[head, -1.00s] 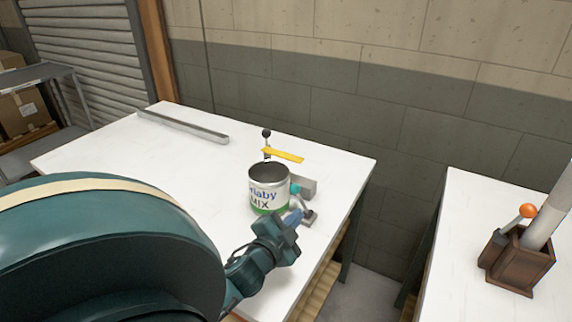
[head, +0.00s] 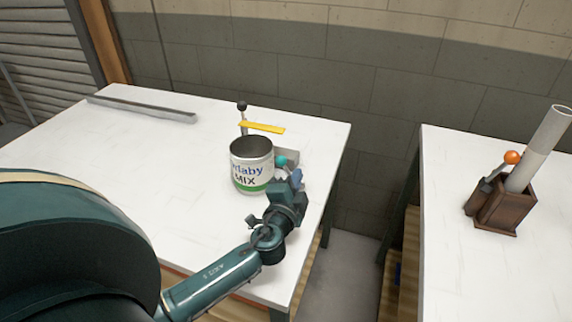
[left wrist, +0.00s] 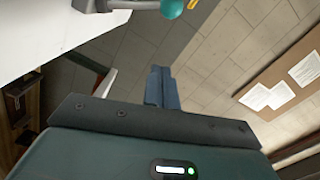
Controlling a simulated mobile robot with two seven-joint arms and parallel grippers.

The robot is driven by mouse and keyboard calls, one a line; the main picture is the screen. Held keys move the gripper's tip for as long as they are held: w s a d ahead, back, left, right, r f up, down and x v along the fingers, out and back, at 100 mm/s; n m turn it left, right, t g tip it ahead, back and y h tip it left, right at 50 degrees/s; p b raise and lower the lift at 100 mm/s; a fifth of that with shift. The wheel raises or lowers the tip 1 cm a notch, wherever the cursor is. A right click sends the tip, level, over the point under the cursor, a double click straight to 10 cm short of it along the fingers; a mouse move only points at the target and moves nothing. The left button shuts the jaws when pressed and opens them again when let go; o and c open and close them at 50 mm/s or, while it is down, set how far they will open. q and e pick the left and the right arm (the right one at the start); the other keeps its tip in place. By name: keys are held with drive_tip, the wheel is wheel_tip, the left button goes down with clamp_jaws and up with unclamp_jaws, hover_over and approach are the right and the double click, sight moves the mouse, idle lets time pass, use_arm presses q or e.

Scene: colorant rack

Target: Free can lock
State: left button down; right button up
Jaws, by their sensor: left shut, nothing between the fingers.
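A white, blue and green paint can (head: 252,170) stands upright and open-topped on the white table. A teal ball knob (head: 281,160) sits at its right side, beside a grey block (head: 291,154). The knob, on a metal lever, also shows at the top of the left wrist view (left wrist: 172,8). My left gripper (head: 296,178) is shut and empty, just right of the can and close to the knob. Its blue fingers (left wrist: 162,88) are together, apart from the knob in the wrist view. The lever's base is partly hidden behind the gripper. My right gripper is out of view.
A yellow bar (head: 262,128) and a black-knobbed post (head: 242,108) stand behind the can. A grey rail (head: 142,108) lies at the table's back left. A second table at right holds a brown box (head: 499,209) with an orange-knobbed lever and grey tube. A floor gap separates the tables.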

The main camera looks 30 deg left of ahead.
sight(285, 168)
use_arm(q)
drive_tip(key=w+a+f, duration=0.1)
drive_tip(key=w+a, duration=0.3)
drive_tip(key=a, duration=0.1)
drive_tip(key=shift+f+p, duration=0.25)
drive_tip(key=shift+p, duration=0.05)
drive_tip(key=shift+a+f+b, duration=0.3)
drive_tip(key=shift+a+b, duration=0.1)
drive_tip(key=shift+b, duration=0.35)
drive_tip(key=shift+s+a+r+n, duration=0.1)
drive_tip(key=shift+a+r+n, duration=0.1)
drive_tip(key=shift+n, duration=0.1)
